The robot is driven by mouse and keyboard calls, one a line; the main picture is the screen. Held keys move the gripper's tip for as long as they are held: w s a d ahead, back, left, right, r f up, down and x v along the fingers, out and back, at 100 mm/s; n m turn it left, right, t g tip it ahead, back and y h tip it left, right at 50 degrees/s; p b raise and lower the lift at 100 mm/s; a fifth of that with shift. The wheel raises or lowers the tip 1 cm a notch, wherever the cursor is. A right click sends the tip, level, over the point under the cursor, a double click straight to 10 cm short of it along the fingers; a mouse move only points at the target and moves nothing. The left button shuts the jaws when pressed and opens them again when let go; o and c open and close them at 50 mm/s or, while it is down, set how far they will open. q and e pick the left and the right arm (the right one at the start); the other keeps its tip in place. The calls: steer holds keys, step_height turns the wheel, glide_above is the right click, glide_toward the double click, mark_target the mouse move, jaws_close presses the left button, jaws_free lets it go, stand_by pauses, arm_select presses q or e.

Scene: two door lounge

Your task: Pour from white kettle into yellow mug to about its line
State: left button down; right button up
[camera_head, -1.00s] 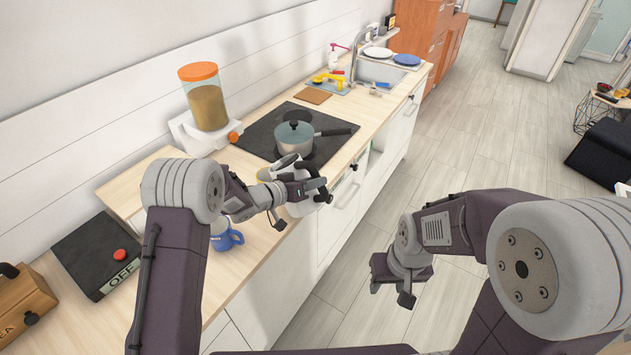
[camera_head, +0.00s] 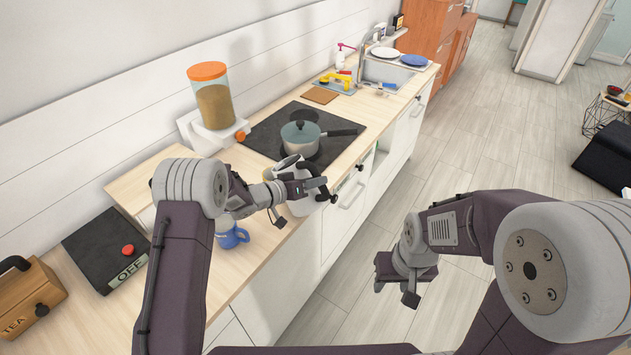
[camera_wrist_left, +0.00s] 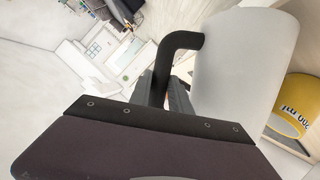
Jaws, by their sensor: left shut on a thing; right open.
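The white kettle (camera_head: 300,206) is at the counter's front edge in the head view, partly covered by my left gripper (camera_head: 312,188). My left gripper is shut on its black handle, which shows in the left wrist view (camera_wrist_left: 178,50) beside the white kettle body (camera_wrist_left: 240,75). The yellow mug (camera_wrist_left: 295,105) shows in the left wrist view at the right, close to the kettle, with dark "300 ml" lettering. In the head view it is mostly hidden behind my left wrist. The liquid and any stream are not visible. My right gripper (camera_head: 398,286) is open and empty over the floor.
A blue mug (camera_head: 232,235) stands on the counter just below my left wrist. A lidded pot (camera_head: 300,139) sits on the black hob (camera_head: 262,137) behind the kettle. An orange-lidded dispenser (camera_head: 213,98) stands at the wall.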

arm_select(q)
steer(key=shift+f, duration=0.15)
steer(key=shift+a, duration=0.1)
steer(key=shift+b, duration=0.5)
steer(key=shift+w+a, duration=0.1)
steer(key=shift+a+r+n+b, duration=0.1)
steer(key=shift+r+n+b, duration=0.15)
steer(key=shift+b, duration=0.3)
steer(key=shift+w+r+h, duration=0.1)
steer(key=shift+r+h, duration=0.05)
steer(key=shift+h, duration=0.15)
steer(key=shift+b, duration=0.3)
